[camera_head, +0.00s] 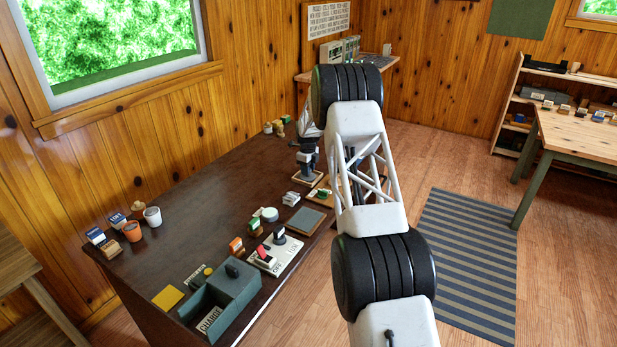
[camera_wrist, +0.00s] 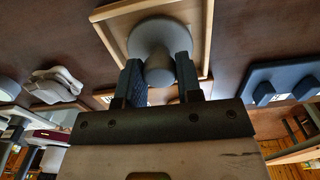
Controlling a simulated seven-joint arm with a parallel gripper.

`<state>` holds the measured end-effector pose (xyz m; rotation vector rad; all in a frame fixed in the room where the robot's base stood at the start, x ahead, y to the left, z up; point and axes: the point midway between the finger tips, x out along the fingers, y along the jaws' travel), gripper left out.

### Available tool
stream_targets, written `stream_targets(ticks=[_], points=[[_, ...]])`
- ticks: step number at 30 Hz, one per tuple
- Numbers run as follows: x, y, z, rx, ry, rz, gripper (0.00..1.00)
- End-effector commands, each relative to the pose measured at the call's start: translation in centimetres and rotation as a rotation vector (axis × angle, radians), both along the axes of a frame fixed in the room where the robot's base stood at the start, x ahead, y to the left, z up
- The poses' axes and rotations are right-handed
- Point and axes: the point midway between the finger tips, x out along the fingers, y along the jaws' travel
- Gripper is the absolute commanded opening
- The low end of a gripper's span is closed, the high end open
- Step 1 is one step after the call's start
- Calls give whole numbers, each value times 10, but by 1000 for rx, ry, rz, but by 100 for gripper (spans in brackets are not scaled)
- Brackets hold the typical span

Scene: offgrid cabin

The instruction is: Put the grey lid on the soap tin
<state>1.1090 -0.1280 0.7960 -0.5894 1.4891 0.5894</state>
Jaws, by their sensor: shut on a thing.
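In the wrist view, my gripper (camera_wrist: 159,64) has its two blue-grey fingers on either side of the knob of the grey lid (camera_wrist: 158,30). It is shut on that knob. The lid's round disc lies beyond the fingertips, over a wood-rimmed tray (camera_wrist: 207,28); I cannot tell whether it touches the tray. I cannot tell for sure which thing is the soap tin; a round white thing (camera_head: 270,214) stands nearer on the table.
The dark table (camera_head: 190,225) has clear room at its middle left. A grey slab (camera_head: 305,220), a white switch panel (camera_head: 277,257) and a blue-grey box (camera_head: 235,287) line its right edge. Two cups (camera_head: 152,216) and small boxes stand at the left.

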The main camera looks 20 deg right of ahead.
Motion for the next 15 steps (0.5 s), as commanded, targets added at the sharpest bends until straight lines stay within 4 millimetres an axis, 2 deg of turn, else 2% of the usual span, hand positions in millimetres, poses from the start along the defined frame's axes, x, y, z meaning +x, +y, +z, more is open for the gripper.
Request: stream_targets(ticks=[15], points=[[0,0,7,0,0,0,6]])
